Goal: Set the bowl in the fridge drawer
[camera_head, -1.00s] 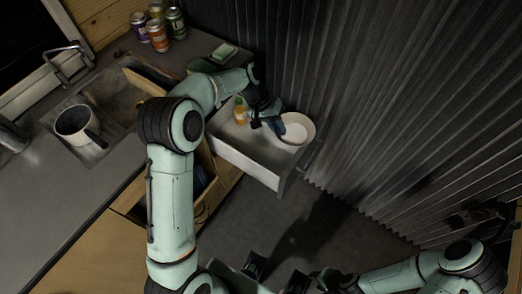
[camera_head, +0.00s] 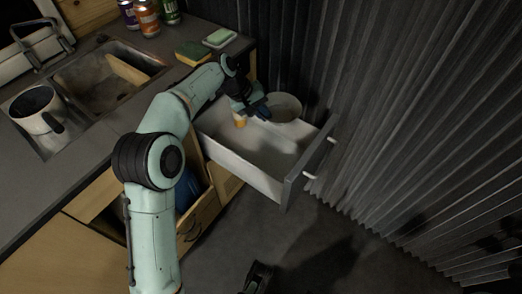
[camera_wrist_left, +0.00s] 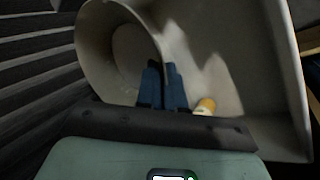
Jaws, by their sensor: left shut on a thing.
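The white bowl (camera_head: 286,106) is at the far right corner of the open fridge drawer (camera_head: 243,168). My left gripper (camera_head: 263,112) is shut on the bowl's near rim. In the left wrist view the blue fingers (camera_wrist_left: 163,88) pinch the rim of the bowl (camera_wrist_left: 105,45), with the drawer's pale inside (camera_wrist_left: 245,50) around and behind it. The bowl lies within the drawer's outline; whether its base touches the floor is hidden. A dark piece at the bottom edge of the head view (camera_head: 258,277) looks like part of my right gripper; its jaws cannot be made out.
A small orange-and-white bottle (camera_head: 240,120) stands in the drawer beside my left gripper. The near part of the drawer is bare. The counter with a sink (camera_head: 105,85), mug (camera_head: 38,108) and cans (camera_head: 147,18) is left. A corrugated wall (camera_head: 400,120) stands right.

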